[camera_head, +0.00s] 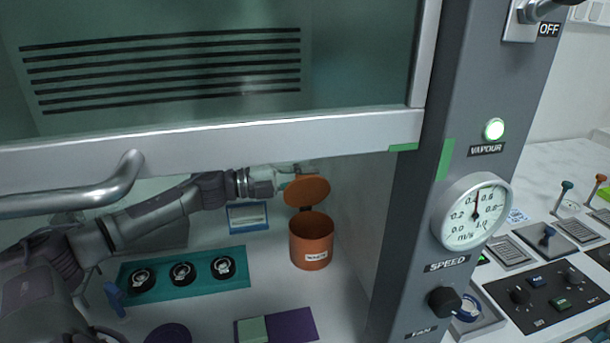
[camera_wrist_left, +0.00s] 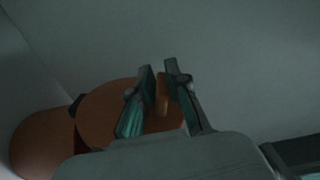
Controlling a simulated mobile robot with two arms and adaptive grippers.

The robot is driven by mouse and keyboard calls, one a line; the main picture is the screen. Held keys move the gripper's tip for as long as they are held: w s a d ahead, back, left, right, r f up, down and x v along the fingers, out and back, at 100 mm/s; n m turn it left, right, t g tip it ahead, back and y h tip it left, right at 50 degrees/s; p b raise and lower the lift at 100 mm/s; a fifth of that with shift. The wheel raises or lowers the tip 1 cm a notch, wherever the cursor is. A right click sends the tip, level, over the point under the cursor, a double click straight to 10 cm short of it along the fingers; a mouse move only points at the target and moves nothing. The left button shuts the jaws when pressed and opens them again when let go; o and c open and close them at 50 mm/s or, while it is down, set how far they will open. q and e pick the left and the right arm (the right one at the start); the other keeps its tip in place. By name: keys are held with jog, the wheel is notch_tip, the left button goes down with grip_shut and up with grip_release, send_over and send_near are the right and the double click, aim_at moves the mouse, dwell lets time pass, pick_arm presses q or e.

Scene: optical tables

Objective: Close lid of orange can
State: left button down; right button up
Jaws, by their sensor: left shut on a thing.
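The orange can (camera_head: 311,246) stands upright inside the hood, with a white label on its front. Its round orange lid (camera_head: 307,191) is raised above the can's rim and tilted up, so the can is open. My left gripper (camera_head: 286,186) is at the left edge of the lid, behind it, with its tips partly hidden. In the left wrist view, the fingers of my left gripper (camera_wrist_left: 163,88) are shut on a small orange tab or knob (camera_wrist_left: 162,103) on the lid (camera_wrist_left: 105,115). The can's body (camera_wrist_left: 45,142) shows at the lower left there. My right gripper is out of view.
A teal tray (camera_head: 180,279) with several black round pieces lies left of the can. A purple mat (camera_head: 294,324) with a green block (camera_head: 252,330) is in front. The raised glass sash's white bar (camera_head: 230,137) crosses above my arm. The hood's grey post (camera_head: 400,240) stands right of the can.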

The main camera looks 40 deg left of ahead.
pick_arm(q)
jog(key=shift+s+d+f, duration=0.15)
jog(key=shift+s+d, duration=0.05)
jog(key=shift+d, duration=0.1)
jog(key=c, duration=1.5)
grip_release()
jog(key=shift+o, duration=1.3)
jog(key=shift+s, duration=0.1)
jog(key=shift+r, duration=0.2)
jog(key=shift+a+f, duration=0.1)
jog(key=shift+v, duration=0.8)
jog(key=v, duration=1)
jog(key=shift+s, duration=0.15)
